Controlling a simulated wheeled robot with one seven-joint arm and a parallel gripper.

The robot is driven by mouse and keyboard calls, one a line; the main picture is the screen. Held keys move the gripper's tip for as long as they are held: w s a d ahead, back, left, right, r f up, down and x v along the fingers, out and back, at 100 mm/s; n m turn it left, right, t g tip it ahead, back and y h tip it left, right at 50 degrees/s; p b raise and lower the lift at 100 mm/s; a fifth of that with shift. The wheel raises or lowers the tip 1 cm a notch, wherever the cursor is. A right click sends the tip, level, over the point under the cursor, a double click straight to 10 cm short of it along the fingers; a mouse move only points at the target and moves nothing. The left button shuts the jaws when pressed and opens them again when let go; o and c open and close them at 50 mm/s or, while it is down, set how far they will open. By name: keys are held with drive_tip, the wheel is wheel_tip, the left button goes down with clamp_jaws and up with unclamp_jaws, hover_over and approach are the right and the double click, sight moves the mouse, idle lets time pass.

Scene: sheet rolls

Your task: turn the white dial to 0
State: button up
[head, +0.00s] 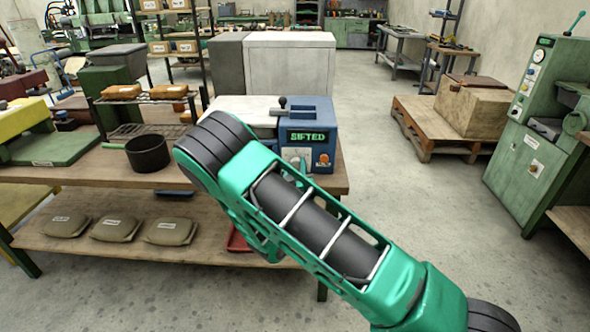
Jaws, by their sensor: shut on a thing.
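The white dial (296,153) is on the front of a blue machine (320,122), below a display reading "SIFTED". Only a small part of the dial shows, and its marks and setting are too small to read. My gripper (303,165) is mostly hidden behind my green arm. A small green part of it shows right at the dial, where it is shut on the dial. The fingertips cannot be made out clearly.
The machine stands on a wooden bench (90,171) with an orange knob (323,158) beside the dial. A black pot (147,153) stands to the left. Several sacks (115,228) lie on the lower shelf. The floor to the right is clear up to a pallet (425,125).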

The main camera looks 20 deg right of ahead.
drive_tip(key=n, duration=0.4)
drive_tip(key=shift+a+n, duration=0.2)
drive_tip(key=shift+n, duration=0.1)
drive_tip(key=n, duration=0.4)
drive_tip(key=shift+f+n, duration=0.1)
drive_tip(key=shift+n, duration=0.2)
drive_tip(key=n, duration=0.3)
drive_tip(key=shift+n, duration=0.3)
drive_tip(key=n, duration=0.4)
drive_tip(key=shift+n, duration=0.3)
drive_tip(key=n, duration=0.4)
drive_tip(key=shift+f, duration=0.1)
drive_tip(key=n, duration=0.8)
drive_tip(key=shift+f+n, duration=0.1)
drive_tip(key=shift+n, duration=0.2)
drive_tip(key=shift+s+n, duration=0.1)
drive_tip(key=shift+n, duration=1.9)
drive_tip(key=shift+d, duration=0.1)
